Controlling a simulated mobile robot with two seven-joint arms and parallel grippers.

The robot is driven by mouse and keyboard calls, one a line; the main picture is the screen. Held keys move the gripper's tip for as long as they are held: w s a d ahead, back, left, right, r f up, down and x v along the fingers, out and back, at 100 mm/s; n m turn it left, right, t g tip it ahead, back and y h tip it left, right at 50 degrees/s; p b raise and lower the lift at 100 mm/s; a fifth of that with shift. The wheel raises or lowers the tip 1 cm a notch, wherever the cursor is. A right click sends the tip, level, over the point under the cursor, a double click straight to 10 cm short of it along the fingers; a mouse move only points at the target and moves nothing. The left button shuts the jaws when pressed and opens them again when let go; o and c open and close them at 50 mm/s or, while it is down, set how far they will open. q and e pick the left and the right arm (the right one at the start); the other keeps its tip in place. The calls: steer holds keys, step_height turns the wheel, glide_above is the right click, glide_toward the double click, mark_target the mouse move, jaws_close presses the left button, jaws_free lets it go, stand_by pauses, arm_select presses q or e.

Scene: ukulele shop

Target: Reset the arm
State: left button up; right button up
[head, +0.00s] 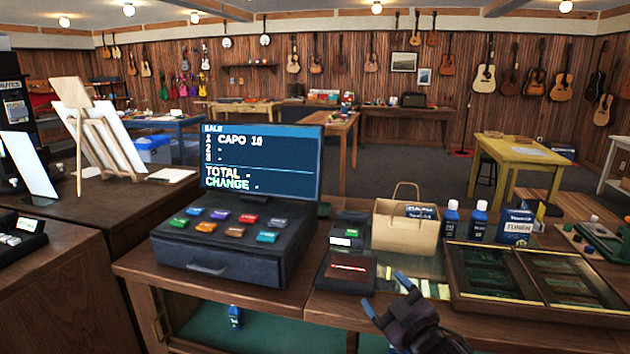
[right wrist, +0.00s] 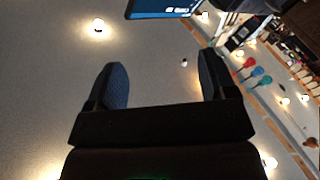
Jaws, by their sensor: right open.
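My right gripper (head: 388,297) is at the lower middle of the head view, in front of the counter's edge. Its two fingers stand apart with nothing between them. In the right wrist view the open gripper (right wrist: 162,88) points up toward the ceiling, and its jaws are empty. My left gripper is not in the head view.
A register (head: 230,245) with a screen (head: 262,160) stands on the wooden counter. A dark card reader (head: 347,270), a paper bag (head: 405,225), blue bottles (head: 451,218), a tuner box (head: 515,227) and a divided tray (head: 452,285) lie close to my right gripper.

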steer(key=s+d+f+m+g+h, duration=0.2)
steer(key=s+d+f+m, duration=0.1)
steer(key=s+f, duration=0.6)
steer(key=s+d+f+m+g+h, duration=0.2)
steer(key=s+d+f+m+h, duration=0.1)
steer(key=s+d+f, duration=0.3)
steer(key=s+d+f+m+g+h, duration=0.1)
steer(key=s+d+f+m, duration=0.3)
steer(key=s+f, duration=0.7)
steer(key=shift+s+d+f+g+h, duration=0.4)
steer(key=shift+s+h, duration=0.4)
steer(key=shift+s, duration=0.3)
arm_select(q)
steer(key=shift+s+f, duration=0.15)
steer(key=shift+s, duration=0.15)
